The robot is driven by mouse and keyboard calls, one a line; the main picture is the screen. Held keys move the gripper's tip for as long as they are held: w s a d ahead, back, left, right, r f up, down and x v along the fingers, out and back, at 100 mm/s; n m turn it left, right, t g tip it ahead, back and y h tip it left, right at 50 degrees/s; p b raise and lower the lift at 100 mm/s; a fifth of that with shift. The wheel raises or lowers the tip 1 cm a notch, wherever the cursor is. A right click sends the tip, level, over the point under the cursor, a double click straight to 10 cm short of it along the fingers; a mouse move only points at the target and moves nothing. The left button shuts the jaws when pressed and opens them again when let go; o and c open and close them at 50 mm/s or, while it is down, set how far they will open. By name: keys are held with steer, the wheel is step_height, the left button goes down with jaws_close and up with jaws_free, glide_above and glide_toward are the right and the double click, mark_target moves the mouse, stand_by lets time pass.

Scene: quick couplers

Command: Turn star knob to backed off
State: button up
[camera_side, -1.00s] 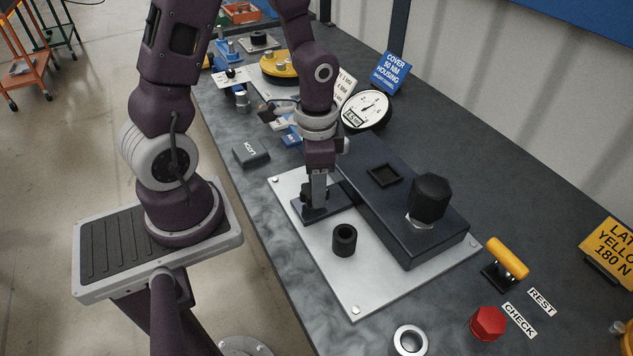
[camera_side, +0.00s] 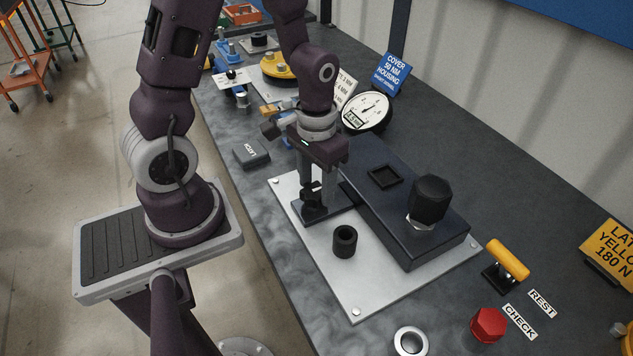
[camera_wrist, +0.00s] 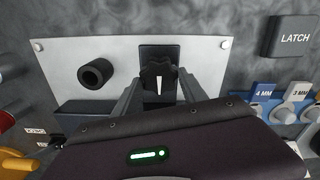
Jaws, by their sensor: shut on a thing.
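The black star knob (camera_wrist: 158,74) with a white pointer line sits on a small dark block at the plate's edge in the wrist view. It also shows, partly covered, in the side view (camera_side: 312,193). My gripper (camera_side: 317,190) points down at the knob, one finger on each side of it. In the wrist view my gripper (camera_wrist: 159,84) has its two grey fingers flanking the knob, shut on it. The pointer line runs toward the gripper body in that view. The exact finger contact is hard to make out.
A light metal plate (camera_side: 358,287) carries a black ring (camera_side: 344,240) and a dark housing (camera_side: 437,251) with a large black hex knob (camera_side: 430,197). A dial gauge (camera_side: 366,111) stands behind. A block marked LATCH (camera_side: 251,153) lies left of the plate.

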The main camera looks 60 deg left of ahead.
mark_target(317, 189)
stand_by(0.4)
steer(key=o, duration=1.4)
steer(key=shift+c, duration=0.2)
step_height(317, 189, up, 7)
steer(key=shift+r, duration=0.1)
steer(key=s+d+r+m+t, duration=0.1)
steer(key=s+d+r+t, duration=0.1)
steer(key=s+r, duration=0.2)
steer(key=s+d+r+m+t, duration=0.1)
steer(key=s+r, duration=0.4)
steer(key=r, duration=0.5)
steer(key=d+t, duration=0.1)
steer(key=t, duration=0.1)
steer(key=shift+s+d+m+t, duration=0.2)
steer(key=shift+d+m+t, duration=0.1)
steer(key=shift+d, duration=0.1)
